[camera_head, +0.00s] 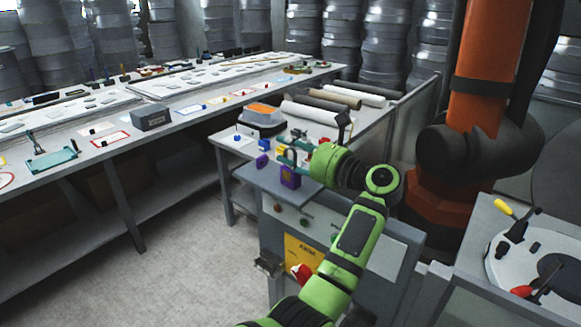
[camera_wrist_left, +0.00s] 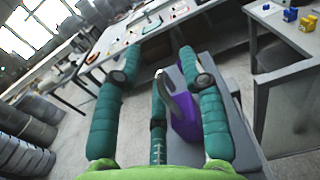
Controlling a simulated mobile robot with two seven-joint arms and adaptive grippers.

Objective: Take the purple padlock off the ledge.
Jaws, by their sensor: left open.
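The purple padlock (camera_head: 289,177) stands on the grey ledge (camera_head: 262,178) on top of the cabinet in the head view. Its shackle points up. In the left wrist view the padlock (camera_wrist_left: 184,122) and its grey shackle lie between the middle and right teal fingers. My left gripper (camera_head: 292,146) is open and close above and around the padlock; it also shows in the left wrist view (camera_wrist_left: 160,64). I cannot tell whether a finger touches the padlock. The fingers hide part of it. My right gripper is not in view.
A small purple block (camera_head: 262,161) and a blue padlock (camera_head: 264,144) are close left of the gripper. A bin with orange contents (camera_head: 262,112) and several rolls (camera_head: 335,97) lie behind. An orange column (camera_head: 490,85) stands at right. Floor at left is clear.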

